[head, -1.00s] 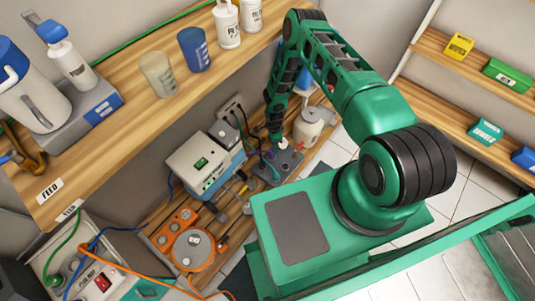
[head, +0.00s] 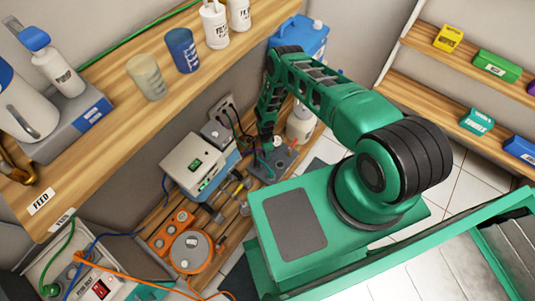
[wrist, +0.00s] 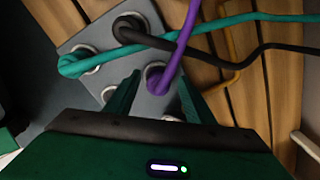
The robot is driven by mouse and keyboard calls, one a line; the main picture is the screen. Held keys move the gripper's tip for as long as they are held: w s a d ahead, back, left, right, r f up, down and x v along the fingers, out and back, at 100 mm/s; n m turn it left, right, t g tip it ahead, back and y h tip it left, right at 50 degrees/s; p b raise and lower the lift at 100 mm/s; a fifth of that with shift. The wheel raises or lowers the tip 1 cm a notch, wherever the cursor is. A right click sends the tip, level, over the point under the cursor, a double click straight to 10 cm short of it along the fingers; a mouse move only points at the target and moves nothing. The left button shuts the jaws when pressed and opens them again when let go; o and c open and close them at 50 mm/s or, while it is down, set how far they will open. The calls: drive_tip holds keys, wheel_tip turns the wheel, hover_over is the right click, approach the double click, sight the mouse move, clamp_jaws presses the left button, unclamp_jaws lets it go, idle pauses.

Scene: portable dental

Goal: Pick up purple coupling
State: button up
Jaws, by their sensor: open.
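The purple coupling (wrist: 157,80) sits in a round socket of a grey plate (wrist: 85,40) in the wrist view, with a purple hose rising from it to the upper right. My gripper (wrist: 159,76) is open and empty, its two dark green fingers showing on either side of the coupling. I cannot tell whether the fingers touch it or how far above the plate they are. In the head view my gripper (head: 266,146) is over the grey plate (head: 273,168) on the wooden bench; the coupling is too small to make out there.
A teal hose (wrist: 190,42) and a black hose (wrist: 205,52) run from neighbouring sockets close beside the purple one. A white-and-blue device (head: 197,163) stands left of the plate, and a white bottle (head: 301,124) stands behind it. A wooden shelf (head: 120,120) overhangs at the left.

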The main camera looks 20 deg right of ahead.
drive_tip(key=shift+f, duration=0.15)
drive_tip(key=c, duration=1.2)
drive_tip(key=shift+w, duration=0.1)
